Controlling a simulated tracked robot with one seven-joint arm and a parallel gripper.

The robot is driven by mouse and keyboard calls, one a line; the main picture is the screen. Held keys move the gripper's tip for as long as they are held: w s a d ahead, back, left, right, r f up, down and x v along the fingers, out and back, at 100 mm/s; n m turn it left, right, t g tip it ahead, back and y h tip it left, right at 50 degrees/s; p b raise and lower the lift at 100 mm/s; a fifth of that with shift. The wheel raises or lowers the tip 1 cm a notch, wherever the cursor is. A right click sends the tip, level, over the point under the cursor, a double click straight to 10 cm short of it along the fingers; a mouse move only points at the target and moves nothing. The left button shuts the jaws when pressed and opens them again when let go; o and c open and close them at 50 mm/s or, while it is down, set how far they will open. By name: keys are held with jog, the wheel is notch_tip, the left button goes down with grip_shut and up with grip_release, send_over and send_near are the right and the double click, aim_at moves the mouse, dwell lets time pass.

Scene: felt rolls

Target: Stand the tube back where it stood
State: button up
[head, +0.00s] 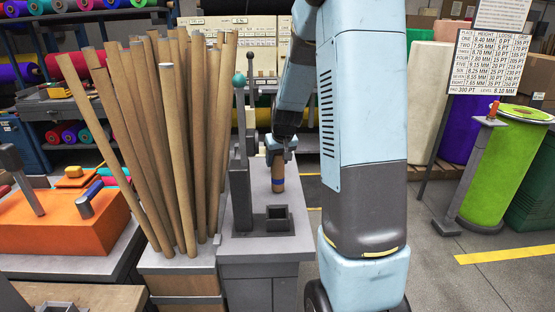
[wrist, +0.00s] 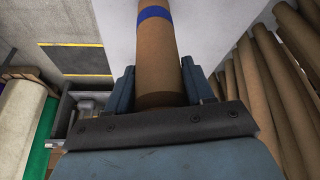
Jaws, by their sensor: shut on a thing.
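The tube is brown cardboard with a blue band near its lower end. In the head view the tube (head: 278,169) hangs upright or nearly so from my gripper (head: 281,146), above or on the grey cabinet top (head: 240,238); I cannot tell whether its lower end touches. A dark square socket (head: 278,221) stands on the cabinet top, nearer than the tube and apart from it. In the wrist view my gripper (wrist: 160,88) is shut around the tube (wrist: 158,55), one finger on each side, with the blue band at the far end.
A dense bundle of tall brown tubes (head: 180,140) stands directly left of the cabinet. A grey upright device with a teal knob (head: 239,80) rises at the cabinet's left side. An orange block with tools (head: 65,220) lies far left. Open floor is at right, before a green roll (head: 494,175).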

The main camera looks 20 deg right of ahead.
jog(key=shift+f, duration=0.35)
jog(key=o, duration=1.5)
jog(key=shift+r, duration=0.1)
jog(key=v, duration=1.3)
jog(key=shift+s+r, duration=0.15)
jog(key=shift+r, duration=0.1)
